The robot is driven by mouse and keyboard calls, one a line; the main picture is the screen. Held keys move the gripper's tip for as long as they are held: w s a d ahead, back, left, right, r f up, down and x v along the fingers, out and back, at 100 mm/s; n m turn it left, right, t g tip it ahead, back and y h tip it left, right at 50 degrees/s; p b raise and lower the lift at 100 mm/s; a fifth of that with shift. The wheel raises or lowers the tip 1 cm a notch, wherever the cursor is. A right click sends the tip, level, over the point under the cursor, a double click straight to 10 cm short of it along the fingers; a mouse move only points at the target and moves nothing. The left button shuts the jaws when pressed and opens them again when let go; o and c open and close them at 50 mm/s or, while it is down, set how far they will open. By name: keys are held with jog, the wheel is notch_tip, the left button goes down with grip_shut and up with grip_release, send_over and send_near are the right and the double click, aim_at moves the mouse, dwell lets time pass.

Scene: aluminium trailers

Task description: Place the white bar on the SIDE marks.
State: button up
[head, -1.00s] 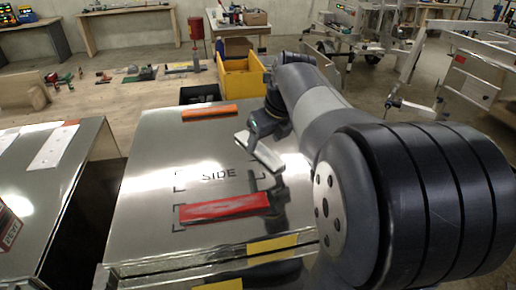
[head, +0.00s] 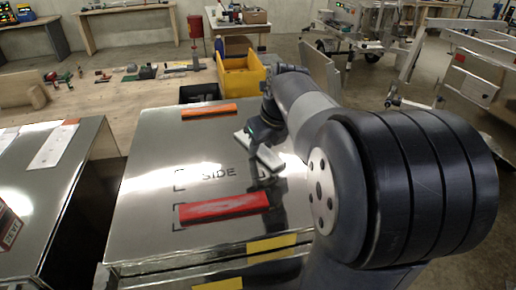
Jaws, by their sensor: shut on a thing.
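The white bar (head: 269,158) is held slanted at the right part of the shiny metal panel (head: 150,150). My gripper (head: 257,138) is shut on it, near its middle; the fingertips are small and partly hidden. Whether the bar touches the panel I cannot tell. The SIDE marks (head: 217,174), black lettering with corner brackets, lie on the panel to the left of and nearer than the bar. A red bar (head: 224,207) lies just in front of the lettering, between lower corner brackets. An orange bar (head: 209,111) lies at the panel's far edge.
A yellow bin (head: 240,76) stands behind the panel. A wooden bench (head: 120,95) with tools is at the back left. Another metal panel (head: 40,190) with a white strip stands left, across a dark gap. Yellow patches (head: 271,243) mark the near edge.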

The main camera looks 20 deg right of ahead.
jog(key=shift+c, duration=0.8)
notch_tip(320, 180, up, 9)
jog(key=r+n+g+y+p, duration=0.15)
jog(key=n+g+y, duration=0.25)
jog(key=n, duration=0.9)
send_over(221, 174)
jog(key=d, duration=0.2)
jog(key=shift+n, duration=0.3)
jog(key=f, duration=1)
jog(key=shift+s+a+f, duration=0.1)
jog(key=shift+a, duration=0.2)
jog(key=shift+f, duration=0.1)
jog(key=o, duration=1)
jog(key=shift+o, duration=0.2)
jog(key=v, duration=1.2)
jog(key=shift+a, duration=0.2)
